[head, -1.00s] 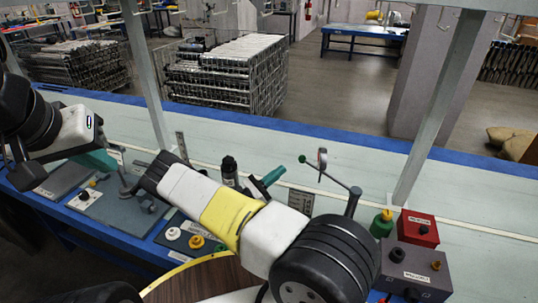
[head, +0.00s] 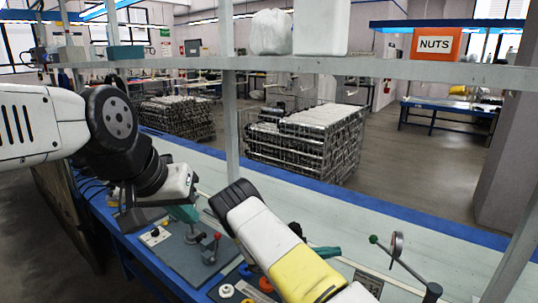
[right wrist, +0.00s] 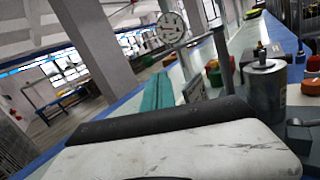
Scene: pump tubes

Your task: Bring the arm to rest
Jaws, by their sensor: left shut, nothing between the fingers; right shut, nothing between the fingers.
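My left arm comes in from the left in the head view, its white wrist bent down over the bench. My left gripper (head: 193,186) is at its dark end above the far left part of the bench, shut and empty. My right arm, white with a yellow band, slants up from the lower right. My right gripper (head: 230,198) is at its black end, shut and empty, over the bench near the upright post. In the right wrist view a white surface and black bar of mine fill the bottom. The fingertips are hard to make out.
A lever fixture with a red knob (head: 217,236) stands on a grey plate below the grippers. A shelf (head: 390,68) and post (head: 231,125) stand beyond the arms. A gauge (right wrist: 171,27), a teal tool (right wrist: 157,93) and a metal cylinder (right wrist: 264,92) are near my right wrist.

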